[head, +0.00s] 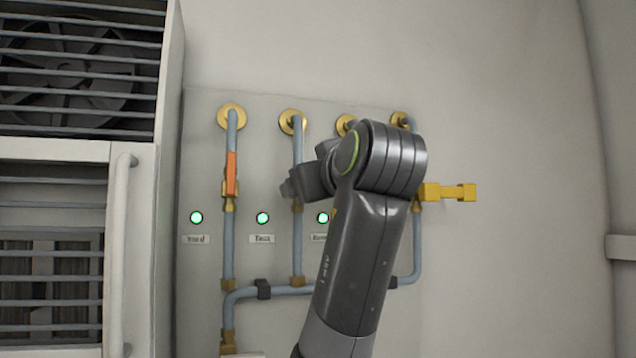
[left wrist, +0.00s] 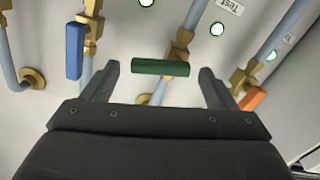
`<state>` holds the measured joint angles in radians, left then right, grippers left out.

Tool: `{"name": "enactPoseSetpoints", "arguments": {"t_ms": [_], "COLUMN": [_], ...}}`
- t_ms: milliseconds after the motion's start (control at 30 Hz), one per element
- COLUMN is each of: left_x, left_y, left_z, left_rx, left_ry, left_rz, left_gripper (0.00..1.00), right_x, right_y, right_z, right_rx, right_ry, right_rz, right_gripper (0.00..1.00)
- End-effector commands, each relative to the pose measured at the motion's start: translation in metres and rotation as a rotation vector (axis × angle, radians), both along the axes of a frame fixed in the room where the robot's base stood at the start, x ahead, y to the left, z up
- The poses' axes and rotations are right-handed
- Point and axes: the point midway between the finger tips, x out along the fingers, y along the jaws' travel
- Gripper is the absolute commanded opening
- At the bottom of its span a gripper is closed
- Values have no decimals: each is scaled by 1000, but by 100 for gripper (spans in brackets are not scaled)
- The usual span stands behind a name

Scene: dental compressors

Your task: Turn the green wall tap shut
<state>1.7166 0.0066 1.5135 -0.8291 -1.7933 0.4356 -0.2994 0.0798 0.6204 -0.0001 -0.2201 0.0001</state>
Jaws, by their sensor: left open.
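The green tap handle (left wrist: 160,67) shows in the left wrist view as a short bar, lying at a wide angle across its grey-blue pipe and brass valve (left wrist: 180,45). My left gripper (left wrist: 158,72) is open, its two fingers on either side of the green bar's ends with a small gap at each side. I cannot tell whether the fingertips are level with the bar in depth. In the head view my left gripper (head: 305,182) is in front of the second pipe, and the green handle is hidden behind it. My right gripper is not in view.
An orange handle (head: 231,174) lies along the leftmost pipe. A yellow handle (head: 450,192) sticks out sideways at the right. A blue handle (left wrist: 74,50) is near the left finger in the wrist view. A slatted cabinet (head: 135,160) stands left; the wall at right is bare.

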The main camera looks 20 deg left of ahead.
Motion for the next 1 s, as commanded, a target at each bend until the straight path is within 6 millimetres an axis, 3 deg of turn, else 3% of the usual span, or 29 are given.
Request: {"name": "enactPoseSetpoints", "arguments": {"t_ms": [67, 400, 800, 1000], "left_x": [0, 0, 1, 1], "left_y": [0, 0, -1, -1], "left_z": [0, 0, -8, -6], "left_rx": [0, 0, 187, 236], "left_ry": [0, 0, 124, 158], "left_rz": [0, 0, 1, 0], "left_gripper": [77, 35, 35, 35], "right_x": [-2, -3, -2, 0], "right_y": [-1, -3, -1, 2], "right_z": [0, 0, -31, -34], "right_rx": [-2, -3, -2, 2], "right_ry": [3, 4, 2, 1], "right_rz": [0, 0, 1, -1], "right_gripper": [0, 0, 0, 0]}}
